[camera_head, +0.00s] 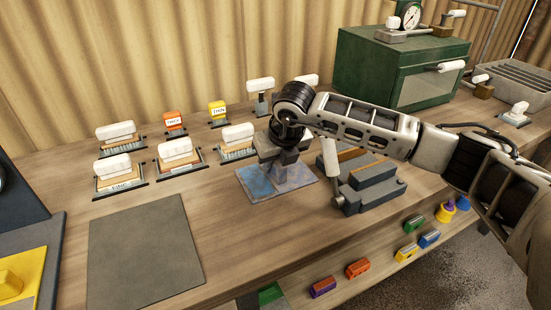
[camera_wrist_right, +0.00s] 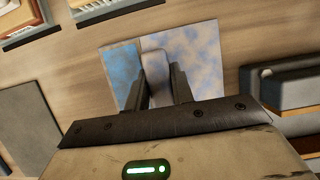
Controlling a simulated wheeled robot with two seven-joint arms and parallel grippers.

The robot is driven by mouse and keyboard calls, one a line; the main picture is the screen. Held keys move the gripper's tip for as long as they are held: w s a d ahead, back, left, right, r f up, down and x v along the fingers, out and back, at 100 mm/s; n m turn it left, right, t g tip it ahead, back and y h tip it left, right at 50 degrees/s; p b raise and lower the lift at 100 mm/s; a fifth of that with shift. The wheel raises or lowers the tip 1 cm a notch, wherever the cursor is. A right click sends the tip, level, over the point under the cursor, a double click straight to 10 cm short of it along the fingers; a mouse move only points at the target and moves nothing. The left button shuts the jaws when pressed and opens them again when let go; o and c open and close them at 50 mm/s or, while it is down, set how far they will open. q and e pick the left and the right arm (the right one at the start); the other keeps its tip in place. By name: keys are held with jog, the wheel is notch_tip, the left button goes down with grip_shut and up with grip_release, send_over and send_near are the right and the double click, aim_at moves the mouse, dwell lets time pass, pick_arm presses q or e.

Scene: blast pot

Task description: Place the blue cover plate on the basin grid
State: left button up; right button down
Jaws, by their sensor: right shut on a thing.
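The blue cover plate (camera_head: 257,184) lies flat at the middle of the wooden bench, mottled blue on its left and paler grey-blue on its right. My right gripper (camera_head: 284,168) points down over its middle. In the right wrist view the two dark fingers (camera_wrist_right: 165,88) are shut on a pale mottled upright part of the cover plate (camera_wrist_right: 195,62). The fingers partly hide where this part meets the flat plate. I cannot see a gap under the plate. The grey basin with a slatted grid (camera_head: 520,80) stands at the far right back. My left gripper is not in view.
A green cabinet (camera_head: 385,65) with a gauge stands at the back right. A dark grey block fixture (camera_head: 370,188) sits right of the plate. Several labelled holders with white blocks (camera_head: 175,155) stand left of it. A dark mat (camera_head: 145,250) lies at front left.

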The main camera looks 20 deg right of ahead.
jog(key=c, duration=1.2)
grip_release()
jog(key=shift+s, duration=0.1)
jog(key=b+v, duration=0.1)
jog(key=v, duration=1)
jog(key=shift+r, duration=0.2)
jog(key=shift+o, duration=0.4)
jog(key=v, duration=0.4)
jog(key=shift+w+d+r, duration=0.1)
jog(key=shift+w+r, duration=0.2)
jog(key=shift+r, duration=0.05)
jog(key=p+x, duration=0.1)
jog(key=x, duration=0.9)
jog(key=shift+w+f, duration=0.1)
jog(key=shift+f, duration=0.1)
jog(key=shift+s+p+x, duration=0.2)
jog(key=shift+p+x, duration=0.25)
jog(key=shift+x, duration=0.9)
jog(key=shift+s+p+x, duration=0.25)
jog(key=shift+p+x, duration=0.15)
jog(key=shift+x, duration=1)
